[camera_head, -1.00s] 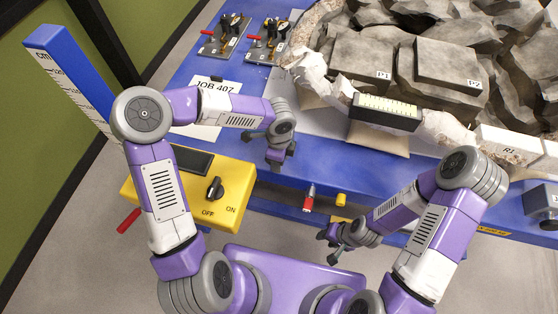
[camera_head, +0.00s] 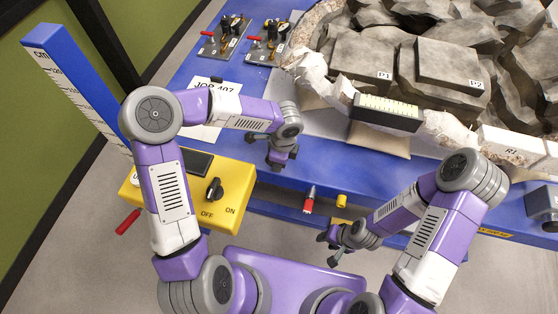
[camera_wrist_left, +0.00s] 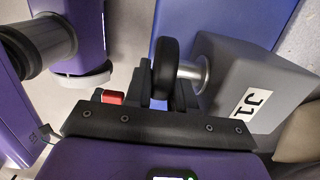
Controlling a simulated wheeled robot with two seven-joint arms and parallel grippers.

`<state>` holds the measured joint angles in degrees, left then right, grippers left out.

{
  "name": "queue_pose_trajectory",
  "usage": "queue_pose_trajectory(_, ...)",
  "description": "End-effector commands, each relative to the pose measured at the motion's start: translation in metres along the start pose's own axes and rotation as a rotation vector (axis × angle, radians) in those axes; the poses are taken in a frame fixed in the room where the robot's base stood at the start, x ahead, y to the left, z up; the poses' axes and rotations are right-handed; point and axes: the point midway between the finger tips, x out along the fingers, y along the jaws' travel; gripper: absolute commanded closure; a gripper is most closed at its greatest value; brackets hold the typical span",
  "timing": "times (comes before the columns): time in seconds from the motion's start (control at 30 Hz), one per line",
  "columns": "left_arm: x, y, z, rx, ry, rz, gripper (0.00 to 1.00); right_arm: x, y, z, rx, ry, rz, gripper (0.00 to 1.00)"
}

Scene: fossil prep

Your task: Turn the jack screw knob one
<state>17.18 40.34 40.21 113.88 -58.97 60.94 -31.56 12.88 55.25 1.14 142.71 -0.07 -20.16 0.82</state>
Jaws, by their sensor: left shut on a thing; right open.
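In the left wrist view, a grey block labelled J1 (camera_wrist_left: 258,85) carries a short metal shaft with a round black knob (camera_wrist_left: 166,66) at its end. My left gripper (camera_wrist_left: 163,92) is shut on this knob, its dark fingers at the knob's near edge. In the head view, my left gripper (camera_head: 283,158) is at the table's front edge, and its arm hides the J1 block. My right gripper (camera_head: 329,246) is open and empty, in front of the table edge and away from the knob.
A yellow switch box (camera_head: 240,183) stands just left of my left gripper. A red-handled tool (camera_head: 309,203) and a yellow piece (camera_head: 342,200) are at the table front. Fossil rocks (camera_head: 440,65) fill the back right. Another grey block with a knob (camera_head: 545,203) is at the right edge.

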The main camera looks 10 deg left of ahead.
Motion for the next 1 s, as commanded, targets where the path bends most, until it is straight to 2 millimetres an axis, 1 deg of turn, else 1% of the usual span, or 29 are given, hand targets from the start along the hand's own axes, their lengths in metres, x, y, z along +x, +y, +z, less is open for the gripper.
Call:
queue_pose_trajectory(0.17, 0.001, 0.0, -0.001, 0.001, -0.047, -0.001, 1.0, 0.004, 0.001, 0.0, 0.0, 0.0, 0.0, 0.57)
queue_pose_trajectory(0.43, 0.001, 0.0, 0.0, -0.001, -0.048, 0.0, 1.0, 0.003, 0.001, 0.0, 0.0, 0.0, 0.0, 0.57)
queue_pose_trajectory(0.47, 0.001, 0.0, 0.0, -0.001, -0.048, 0.0, 0.74, 0.003, 0.001, 0.0, 0.0, 0.0, 0.0, 0.57)
queue_pose_trajectory(0.5, 0.001, 0.0, 0.0, -0.001, -0.048, 0.0, 0.68, 0.003, 0.001, 0.0, 0.0, 0.0, 0.0, 0.57)
queue_pose_trajectory(0.6, 0.001, 0.0, 0.0, -0.001, -0.048, 0.0, 0.55, 0.003, 0.001, 0.0, 0.0, 0.0, 0.0, 0.57)
queue_pose_trajectory(0.87, 0.0, 0.0, 0.0, -0.001, -0.048, -0.001, 0.55, 0.003, 0.001, 0.0, 0.0, 0.0, 0.0, 0.57)
queue_pose_trajectory(0.97, -0.008, 0.0, -0.001, -0.001, -0.048, -0.002, 0.55, -0.001, 0.0, 0.0, 0.0, 0.0, 0.0, 0.57)
queue_pose_trajectory(1.0, -0.014, 0.0, -0.001, -0.001, -0.048, -0.004, 0.55, -0.003, -0.001, 0.0, 0.0, 0.0, 0.0, 0.57)
